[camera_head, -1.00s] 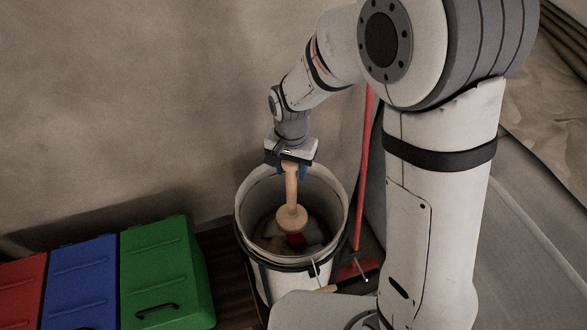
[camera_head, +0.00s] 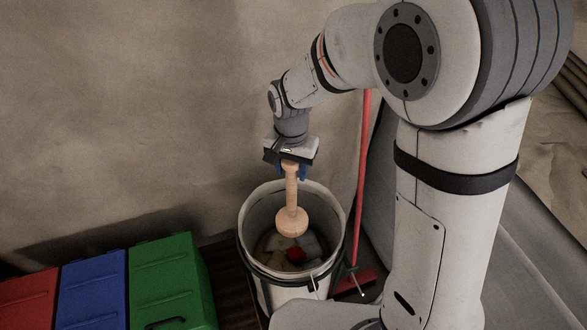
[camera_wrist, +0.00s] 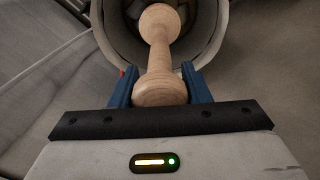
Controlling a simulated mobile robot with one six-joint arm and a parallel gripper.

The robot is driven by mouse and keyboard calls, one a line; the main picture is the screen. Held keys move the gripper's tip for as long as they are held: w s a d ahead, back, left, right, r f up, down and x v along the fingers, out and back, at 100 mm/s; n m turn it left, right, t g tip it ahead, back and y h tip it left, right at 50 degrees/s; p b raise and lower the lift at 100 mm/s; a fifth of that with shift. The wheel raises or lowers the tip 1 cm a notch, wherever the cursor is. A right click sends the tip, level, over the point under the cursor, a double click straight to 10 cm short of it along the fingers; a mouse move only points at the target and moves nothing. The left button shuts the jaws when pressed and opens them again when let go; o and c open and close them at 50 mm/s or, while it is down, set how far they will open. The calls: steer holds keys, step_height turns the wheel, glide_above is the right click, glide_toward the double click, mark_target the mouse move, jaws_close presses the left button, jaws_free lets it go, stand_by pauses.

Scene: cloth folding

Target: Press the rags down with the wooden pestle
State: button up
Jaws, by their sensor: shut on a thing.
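My gripper (camera_head: 291,168) is shut on the top end of the wooden pestle (camera_head: 291,200). The pestle hangs roughly upright, its round lower head over the opening of a white bucket (camera_head: 246,232). Several rags (camera_head: 295,254), one red and others pale, lie down inside the bucket. The pestle head appears to be above the rags, apart from them. In the wrist view, the blue fingers (camera_wrist: 160,88) hold the near end of the pestle (camera_wrist: 159,52), and its far head points into the bucket.
Red, blue and green lidded bins (camera_head: 165,282) stand in a row at the left. A red-handled broom (camera_head: 363,180) leans just right of the bucket. A wall rises close behind the bucket.

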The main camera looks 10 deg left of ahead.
steer(key=shift+r+p, duration=2)
steer(key=shift+r, duration=1.45)
